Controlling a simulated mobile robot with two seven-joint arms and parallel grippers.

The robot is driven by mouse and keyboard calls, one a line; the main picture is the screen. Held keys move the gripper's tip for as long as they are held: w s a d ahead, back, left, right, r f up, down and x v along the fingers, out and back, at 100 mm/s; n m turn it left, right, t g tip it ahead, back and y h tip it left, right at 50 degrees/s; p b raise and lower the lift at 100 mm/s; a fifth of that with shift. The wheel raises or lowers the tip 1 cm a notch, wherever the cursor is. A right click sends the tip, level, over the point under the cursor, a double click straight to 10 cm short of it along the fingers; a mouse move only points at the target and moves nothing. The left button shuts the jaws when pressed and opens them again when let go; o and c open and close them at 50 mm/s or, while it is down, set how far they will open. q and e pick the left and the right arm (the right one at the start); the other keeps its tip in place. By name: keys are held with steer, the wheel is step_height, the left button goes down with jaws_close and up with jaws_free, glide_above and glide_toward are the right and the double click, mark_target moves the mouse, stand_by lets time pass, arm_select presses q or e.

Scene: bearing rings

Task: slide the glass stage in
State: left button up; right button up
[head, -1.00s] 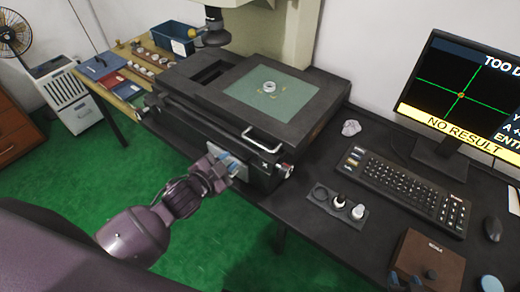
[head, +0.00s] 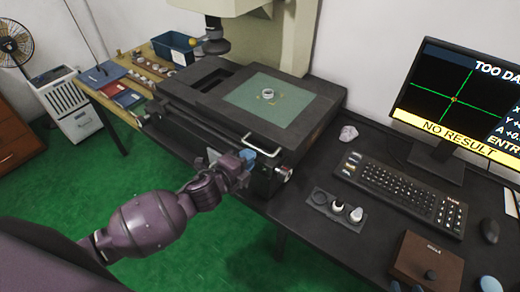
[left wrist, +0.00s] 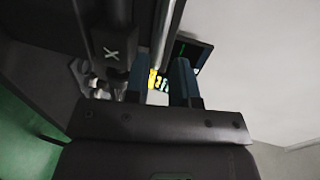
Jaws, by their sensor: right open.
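The glass stage is a pale green glass plate (head: 245,98) set in a dark frame (head: 300,128) in the head view. A small metal ring (head: 267,94) stands on the glass. A pale wire handle (head: 262,141) is at the frame's front edge. My left gripper (head: 254,157) is just below and in front of the handle. In the left wrist view its blue fingers (left wrist: 160,84) are apart, with a steel bar (left wrist: 166,35) lined up with the gap; contact cannot be told. Only my right gripper's blue fingertips (head: 407,287) show at the bottom edge, near a brown box.
The brown box (head: 428,262), a keyboard (head: 400,190), a monitor (head: 460,100) and a small holder with knobs (head: 337,208) are on the black bench at right. An optical head (head: 212,46) hangs above the stage's back left. A blue bin (head: 172,46) stands behind.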

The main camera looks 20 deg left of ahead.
mark_target(258, 151)
arm_select(q)
steer(key=shift+x, duration=3)
steer(key=shift+c, duration=0.5)
jaws_close()
